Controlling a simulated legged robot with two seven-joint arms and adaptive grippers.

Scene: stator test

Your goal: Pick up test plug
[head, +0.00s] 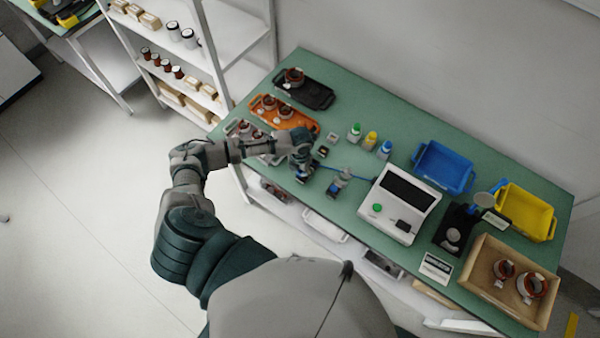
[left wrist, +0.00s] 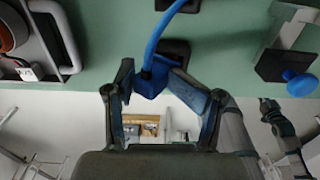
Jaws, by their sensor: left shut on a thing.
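The test plug (left wrist: 150,84) is blue, with a blue cable running up from it in the left wrist view. My left gripper (left wrist: 165,92) is shut on it, with the plug between the fingertips, nearer the left finger. In the head view, my left gripper (head: 304,172) is over the front edge of the green bench, and the plug is mostly hidden by it. The blue cable (head: 352,177) runs right towards the white tester (head: 400,203). What looks like my right gripper (left wrist: 270,110) hangs low at the right of the left wrist view, too small to read.
A blue-knobbed fixture (head: 339,183) stands close right of my left gripper. An orange tray (head: 284,113) with copper stators lies to the left, and coloured bottles (head: 371,140) stand behind.

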